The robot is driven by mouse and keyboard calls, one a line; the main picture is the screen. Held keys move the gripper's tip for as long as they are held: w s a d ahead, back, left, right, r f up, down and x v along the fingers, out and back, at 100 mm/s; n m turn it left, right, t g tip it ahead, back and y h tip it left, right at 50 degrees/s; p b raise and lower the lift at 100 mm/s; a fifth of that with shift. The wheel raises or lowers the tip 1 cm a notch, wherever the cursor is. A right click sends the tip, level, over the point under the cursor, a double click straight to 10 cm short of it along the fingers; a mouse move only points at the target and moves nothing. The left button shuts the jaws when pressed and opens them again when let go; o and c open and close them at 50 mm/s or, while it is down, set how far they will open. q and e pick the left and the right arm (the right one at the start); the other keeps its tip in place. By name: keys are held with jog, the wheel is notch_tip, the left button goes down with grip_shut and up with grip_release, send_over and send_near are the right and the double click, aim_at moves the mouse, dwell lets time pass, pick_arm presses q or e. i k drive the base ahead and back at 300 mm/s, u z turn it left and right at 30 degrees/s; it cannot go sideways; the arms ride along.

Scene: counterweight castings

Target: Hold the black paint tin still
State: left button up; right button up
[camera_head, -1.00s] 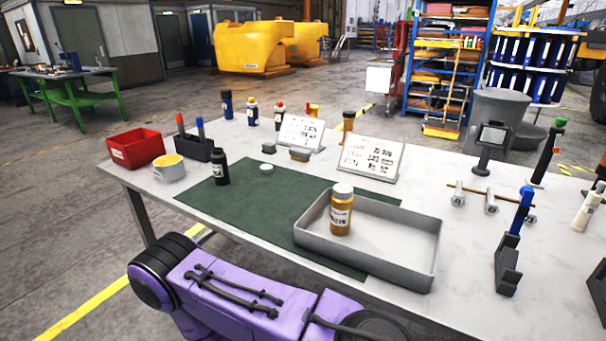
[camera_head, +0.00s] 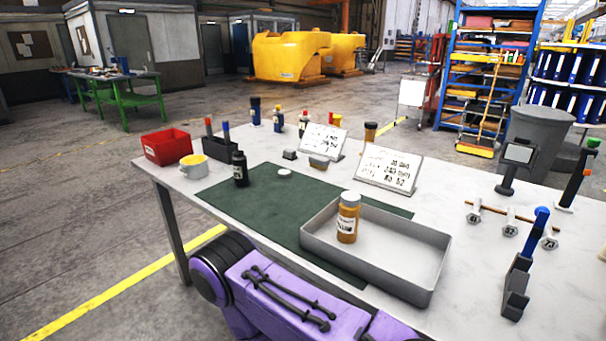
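The black paint tin (camera_head: 240,169) is a small dark bottle-like container with a pale label. It stands upright near the back left corner of the green mat (camera_head: 232,204) on the table. No gripper touches it. A purple arm section of mine (camera_head: 285,300) crosses the bottom of the view, in front of the table's near edge. Neither of my grippers shows in the view, so their state is hidden.
A white disc (camera_head: 285,172) lies right of the tin. A grey tray (camera_head: 425,270) holds an amber jar (camera_head: 348,218). A red bin (camera_head: 167,147), a yellow-topped pot (camera_head: 193,167) and a black pen holder (camera_head: 221,148) stand left. Two sign boards (camera_head: 388,169) stand behind. The mat's middle is clear.

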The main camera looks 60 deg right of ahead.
aim_at(240, 169)
jog(key=z, duration=1.15)
